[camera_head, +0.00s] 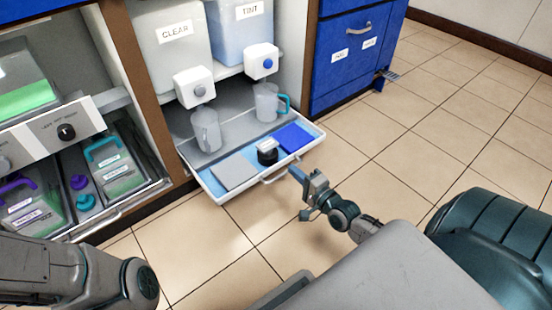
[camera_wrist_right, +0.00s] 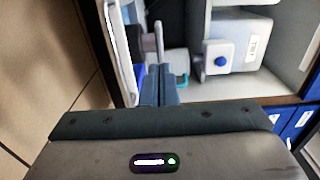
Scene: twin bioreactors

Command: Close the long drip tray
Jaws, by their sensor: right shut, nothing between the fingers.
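The long drip tray (camera_head: 216,193) is pulled out of the cabinet below two dispensers, in the head view. Its white front wall carries a bar handle (camera_head: 272,181). Two clear jugs stand toward its back; a grey pad, a black round item and a blue pad lie nearer the front. My right gripper (camera_head: 300,176) is shut and empty, just in front of the tray's front wall, right of the handle; I cannot tell if it touches. Its fingers (camera_wrist_right: 159,84) also show in the right wrist view, close to the tray's white edge (camera_wrist_right: 121,50). My left gripper is out of view.
Dispensers labelled CLEAR (camera_head: 175,38) and TINT (camera_head: 249,14) stand above the tray. A blue drawer cabinet (camera_head: 345,60) is to the right. The tiled floor (camera_head: 440,110) at the right is clear.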

